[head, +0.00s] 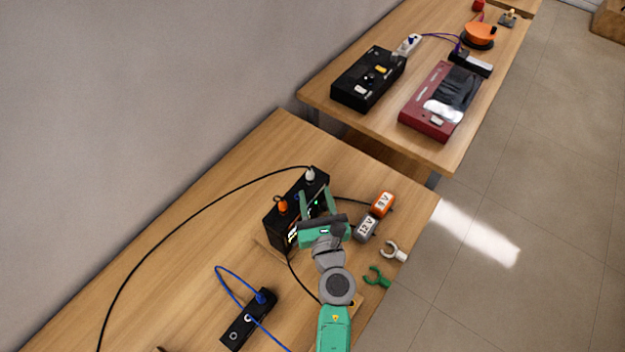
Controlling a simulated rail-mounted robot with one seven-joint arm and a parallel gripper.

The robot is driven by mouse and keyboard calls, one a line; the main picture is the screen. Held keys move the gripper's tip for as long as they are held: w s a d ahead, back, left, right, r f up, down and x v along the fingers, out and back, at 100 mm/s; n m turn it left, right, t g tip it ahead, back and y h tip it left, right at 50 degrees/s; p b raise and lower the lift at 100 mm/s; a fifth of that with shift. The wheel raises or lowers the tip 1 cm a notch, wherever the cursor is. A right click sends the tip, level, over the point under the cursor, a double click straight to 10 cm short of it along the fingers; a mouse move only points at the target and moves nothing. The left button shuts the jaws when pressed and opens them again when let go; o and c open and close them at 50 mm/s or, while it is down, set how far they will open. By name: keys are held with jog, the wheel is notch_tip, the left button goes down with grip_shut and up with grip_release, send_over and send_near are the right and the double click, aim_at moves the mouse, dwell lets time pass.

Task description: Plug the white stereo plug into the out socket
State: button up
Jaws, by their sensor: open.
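A white plug (310,174) stands at the far end of the top of a black box (277,226) in the head view. A long black cable runs from it to the left. I cannot tell for certain that it is the stereo plug. My gripper (317,196) is open over the black box, its two green fingers pointing toward the far end, just short of the white plug. No object shows between the fingers. The gripper hides part of the box. No out label is readable, so I cannot tell which socket is the out socket.
An orange plug (282,206) stands on the black box. Orange (382,204) and grey (367,228) adapters lie to the right, near white (394,251) and green (377,277) clips. A small black socket box (236,334) with a blue plug (264,297) lies front left. The left table area is mostly clear.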

jog(key=shift+s, duration=0.3)
dwell(0.5)
